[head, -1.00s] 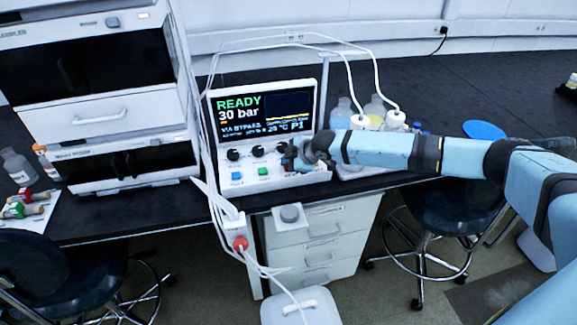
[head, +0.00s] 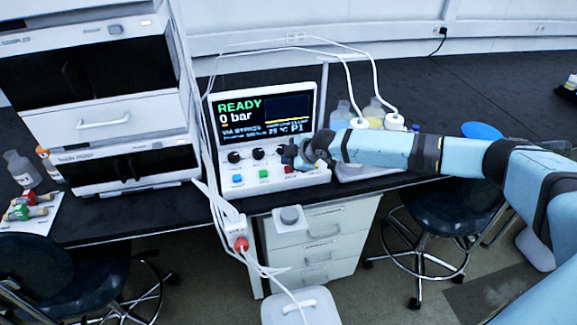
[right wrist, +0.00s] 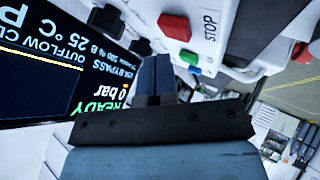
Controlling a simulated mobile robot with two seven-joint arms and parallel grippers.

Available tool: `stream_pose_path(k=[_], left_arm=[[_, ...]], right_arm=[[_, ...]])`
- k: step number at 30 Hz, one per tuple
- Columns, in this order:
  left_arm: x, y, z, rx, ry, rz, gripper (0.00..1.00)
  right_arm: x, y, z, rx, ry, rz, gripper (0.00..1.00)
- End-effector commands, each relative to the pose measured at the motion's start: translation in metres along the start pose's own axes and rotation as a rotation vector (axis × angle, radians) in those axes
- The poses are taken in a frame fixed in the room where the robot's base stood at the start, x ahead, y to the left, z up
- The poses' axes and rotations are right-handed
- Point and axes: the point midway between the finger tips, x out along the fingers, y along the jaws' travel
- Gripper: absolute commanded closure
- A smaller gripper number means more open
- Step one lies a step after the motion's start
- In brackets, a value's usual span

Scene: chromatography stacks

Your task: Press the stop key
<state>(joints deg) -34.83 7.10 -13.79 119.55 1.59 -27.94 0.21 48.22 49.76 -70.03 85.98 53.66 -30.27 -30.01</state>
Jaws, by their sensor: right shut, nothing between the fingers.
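The control unit (head: 262,130) stands on the dark bench; its screen reads READY and 0 bar. The red stop key (head: 289,169) is on its sloped lower front, right of a green key (head: 264,174) and a blue key (head: 237,179). The red key also shows in the right wrist view (right wrist: 174,27), beside the printed word STOP. My right gripper (head: 293,156) is shut and empty, just above the red key. In the right wrist view its fingertips (right wrist: 155,60) are apart from the key. My left gripper is not in view.
Black knobs (head: 257,153) sit above the keys, close to my gripper. Capped bottles (head: 374,112) with white tubes stand right of the unit. Stacked instruments (head: 100,90) stand left. White cables (head: 222,210) hang over the bench's front edge.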

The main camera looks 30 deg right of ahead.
Motion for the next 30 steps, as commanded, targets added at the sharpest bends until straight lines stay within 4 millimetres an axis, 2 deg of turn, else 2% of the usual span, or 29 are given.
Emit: stream_pose_path(k=[8,23,30], left_arm=[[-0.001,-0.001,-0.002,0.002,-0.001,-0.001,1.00],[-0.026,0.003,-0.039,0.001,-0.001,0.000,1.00],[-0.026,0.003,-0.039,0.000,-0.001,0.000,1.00]], right_arm=[[-0.002,0.002,-0.002,0.000,0.000,0.001,1.00],[-0.035,0.025,-0.025,0.000,0.000,0.000,1.00],[-0.034,0.025,-0.025,-0.001,0.000,0.000,1.00]])
